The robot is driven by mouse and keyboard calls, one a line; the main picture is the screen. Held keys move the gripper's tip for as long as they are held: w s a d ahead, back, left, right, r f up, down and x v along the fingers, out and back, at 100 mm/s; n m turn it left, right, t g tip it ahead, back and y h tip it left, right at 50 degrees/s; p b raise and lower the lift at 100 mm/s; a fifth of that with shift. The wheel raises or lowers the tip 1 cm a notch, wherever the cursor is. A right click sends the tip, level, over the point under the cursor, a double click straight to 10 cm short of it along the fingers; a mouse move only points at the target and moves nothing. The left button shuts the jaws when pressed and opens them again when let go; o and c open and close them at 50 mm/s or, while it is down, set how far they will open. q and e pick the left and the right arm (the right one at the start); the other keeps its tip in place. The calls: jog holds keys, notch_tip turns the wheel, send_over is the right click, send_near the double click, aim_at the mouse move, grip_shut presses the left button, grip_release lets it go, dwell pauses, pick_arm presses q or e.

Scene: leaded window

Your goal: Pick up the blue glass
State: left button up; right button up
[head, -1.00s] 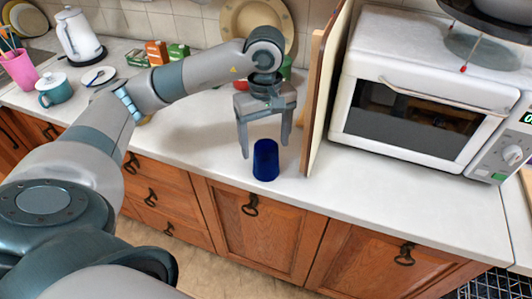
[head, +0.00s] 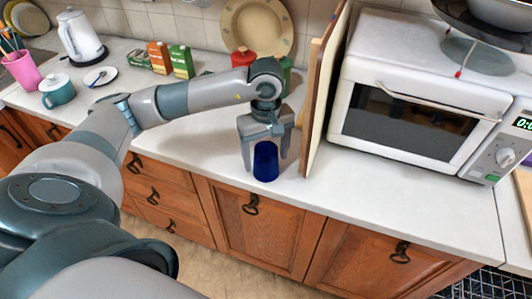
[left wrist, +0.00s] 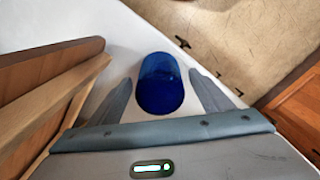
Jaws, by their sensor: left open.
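The blue glass (head: 265,162) stands on the white counter near its front edge, left of the upright wooden board. My left gripper (head: 265,160) is open and points down at the glass, with a finger to either side of it in the head view. In the left wrist view the blue glass (left wrist: 160,84) shows between the two open fingers (left wrist: 160,98), with a gap visible on each side. I cannot tell how far down the fingers reach along the glass. My right gripper is in neither view.
An upright wooden board (head: 322,95) stands close to the right of my gripper, and a white microwave (head: 420,100) is beyond it. A red canister (head: 243,58), a plate (head: 258,22), cartons (head: 180,61) and a teal pot (head: 57,91) stand behind. The front-left counter is clear.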

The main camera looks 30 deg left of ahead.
pick_arm(q)
jog(key=shift+f, duration=0.6)
jog(key=c, duration=1.4)
jog(key=shift+r, duration=0.1)
